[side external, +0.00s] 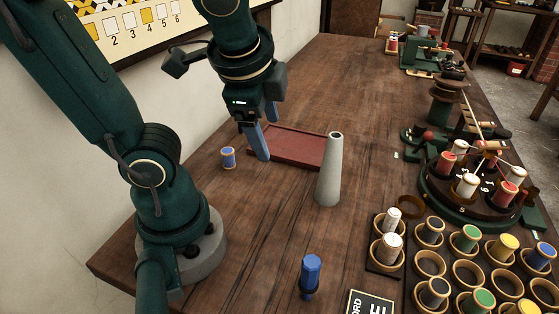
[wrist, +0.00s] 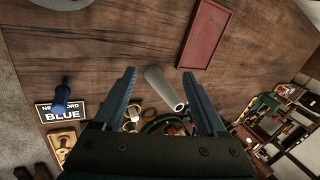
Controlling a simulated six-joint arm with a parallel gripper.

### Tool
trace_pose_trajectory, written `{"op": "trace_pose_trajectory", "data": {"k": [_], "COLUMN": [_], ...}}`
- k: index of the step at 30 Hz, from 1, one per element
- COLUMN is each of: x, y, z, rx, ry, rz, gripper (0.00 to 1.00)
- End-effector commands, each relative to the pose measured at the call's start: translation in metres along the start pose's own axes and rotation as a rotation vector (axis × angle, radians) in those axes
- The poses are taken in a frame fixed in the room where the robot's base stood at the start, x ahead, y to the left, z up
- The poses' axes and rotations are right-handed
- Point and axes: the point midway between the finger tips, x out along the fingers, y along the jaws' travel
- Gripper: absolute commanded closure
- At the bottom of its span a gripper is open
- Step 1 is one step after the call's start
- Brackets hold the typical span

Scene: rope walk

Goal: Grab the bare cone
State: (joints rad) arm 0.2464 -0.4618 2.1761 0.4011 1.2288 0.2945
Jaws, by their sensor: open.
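The bare cone (side external: 328,170) is a tall pale grey tapered tube standing upright on the wooden table, with a dark hole in its top. It also shows in the wrist view (wrist: 165,88), between and beyond my fingers. My gripper (side external: 268,138) is open and empty, with its blue fingers pointing down, above the area near the red tray, to the left of and behind the cone in the side view. In the wrist view my gripper (wrist: 163,80) has its two fingers spread wide. The fingers appear apart from the cone.
A red tray (side external: 285,149) lies behind the cone. A small blue spool (side external: 229,157) stands left of it. A blue peg-like object (side external: 310,275) stands in front. Cups of coloured spools (side external: 470,238) and a round spool carousel (side external: 450,205) fill the right. The table between is clear.

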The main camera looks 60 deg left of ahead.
Motion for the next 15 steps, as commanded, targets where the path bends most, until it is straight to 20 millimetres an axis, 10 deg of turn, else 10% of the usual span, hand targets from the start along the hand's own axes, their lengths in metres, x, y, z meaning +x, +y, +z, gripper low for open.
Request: {"op": "trace_pose_trajectory", "data": {"k": [15], "x": [0.009], "y": [-0.065], "z": [-0.078], "rx": [1.431], "ry": [-0.524], "rz": [-0.602], "gripper": [0.26]}}
